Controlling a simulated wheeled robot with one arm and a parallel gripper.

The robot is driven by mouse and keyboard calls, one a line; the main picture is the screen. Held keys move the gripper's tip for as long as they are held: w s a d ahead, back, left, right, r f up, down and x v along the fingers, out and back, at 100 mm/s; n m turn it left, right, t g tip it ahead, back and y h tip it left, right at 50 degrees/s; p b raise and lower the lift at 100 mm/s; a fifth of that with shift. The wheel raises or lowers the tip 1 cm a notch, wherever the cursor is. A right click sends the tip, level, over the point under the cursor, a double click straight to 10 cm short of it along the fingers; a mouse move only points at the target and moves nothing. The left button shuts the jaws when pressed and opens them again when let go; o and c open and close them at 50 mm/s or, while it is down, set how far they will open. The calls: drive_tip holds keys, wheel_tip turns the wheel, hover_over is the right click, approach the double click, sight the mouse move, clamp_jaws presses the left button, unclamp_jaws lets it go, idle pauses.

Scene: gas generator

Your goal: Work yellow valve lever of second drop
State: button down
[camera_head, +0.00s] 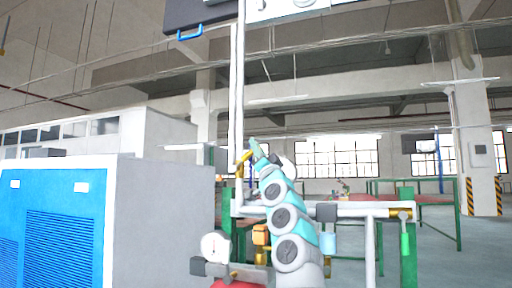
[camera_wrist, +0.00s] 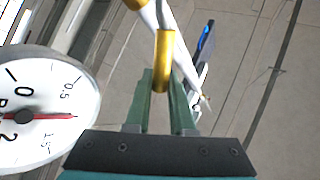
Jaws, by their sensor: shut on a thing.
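The yellow valve lever (camera_wrist: 163,62) stands between the green fingers of my gripper (camera_wrist: 165,95) in the wrist view. The fingers are shut on it near its lower end. In the head view the yellow lever (camera_head: 243,160) shows on the white vertical pipe, and my gripper (camera_head: 257,148) reaches it from the right. My arm hides part of the pipework below. A yellow fitting (camera_wrist: 134,4) joins the white pipe at the top of the wrist view.
A round pressure gauge (camera_wrist: 35,110) is close on the left in the wrist view. The white pipe (camera_head: 237,90) rises beside my arm. A blue and white cabinet (camera_head: 65,225) stands at left.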

idle(0.4)
drive_tip(key=c, duration=1.1)
unclamp_jaws()
drive_tip(key=shift+o, duration=0.2)
drive_tip(key=shift+s+d+f+b, duration=0.15)
drive_tip(key=shift+s+f+b, duration=0.25)
drive_tip(key=shift+b, duration=0.2)
drive_tip(key=b+v, duration=0.3)
drive_tip(key=v, duration=0.3)
drive_tip(key=shift+s+d+f, duration=0.1)
drive_tip(key=shift+f, duration=0.05)
drive_tip(key=shift+c, duration=0.2)
